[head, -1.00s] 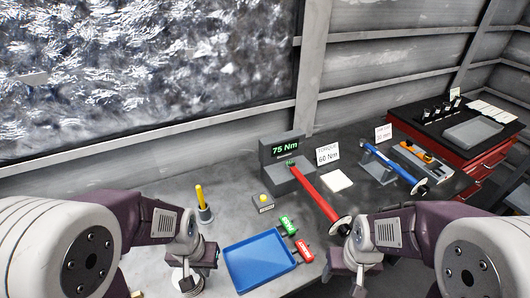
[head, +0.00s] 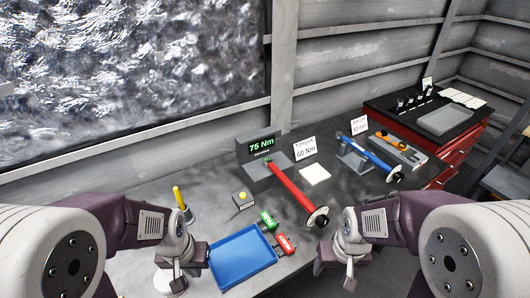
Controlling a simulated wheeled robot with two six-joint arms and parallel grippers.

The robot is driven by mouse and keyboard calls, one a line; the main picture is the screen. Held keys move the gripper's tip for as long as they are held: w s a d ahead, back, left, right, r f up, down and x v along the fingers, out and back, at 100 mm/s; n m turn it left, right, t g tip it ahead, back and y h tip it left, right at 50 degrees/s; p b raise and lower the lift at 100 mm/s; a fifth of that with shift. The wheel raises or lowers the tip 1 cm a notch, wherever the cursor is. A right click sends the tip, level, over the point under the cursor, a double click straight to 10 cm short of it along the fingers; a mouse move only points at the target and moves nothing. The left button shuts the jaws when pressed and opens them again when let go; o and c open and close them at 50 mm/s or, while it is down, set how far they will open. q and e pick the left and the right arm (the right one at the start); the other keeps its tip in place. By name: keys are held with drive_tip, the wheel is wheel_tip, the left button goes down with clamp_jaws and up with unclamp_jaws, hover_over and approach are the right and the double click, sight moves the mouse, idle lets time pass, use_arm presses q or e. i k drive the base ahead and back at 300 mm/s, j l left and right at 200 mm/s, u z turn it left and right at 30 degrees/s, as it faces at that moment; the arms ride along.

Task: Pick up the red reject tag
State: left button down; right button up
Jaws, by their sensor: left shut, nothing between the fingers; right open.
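The red reject tag (head: 285,243) lies on the grey bench, just right of the blue tray (head: 242,260). A green tag (head: 268,220) lies directly behind it. My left gripper (head: 182,278) is shut and empty, left of the blue tray and apart from the red tag. My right gripper (head: 347,272) hangs to the right of the red tag, apart from it. It is open, though its fingers show only small.
A red torque wrench (head: 295,187) rests in the tester (head: 262,165) reading 75 Nm, its round end near my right gripper. A yellow marker (head: 180,198) stands behind my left gripper. A blue wrench (head: 372,157) lies on a stand further right.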

sight(283, 242)
drive_tip(key=j+z, duration=0.1)
drive_tip(key=j, duration=0.35)
drive_tip(key=k+j, duration=0.15)
drive_tip(key=j, duration=0.25)
drive_tip(key=j+z, duration=0.15)
drive_tip(key=j, duration=0.3)
drive_tip(key=k+j+z, duration=0.1)
drive_tip(key=j, duration=0.3)
drive_tip(key=k, duration=0.1)
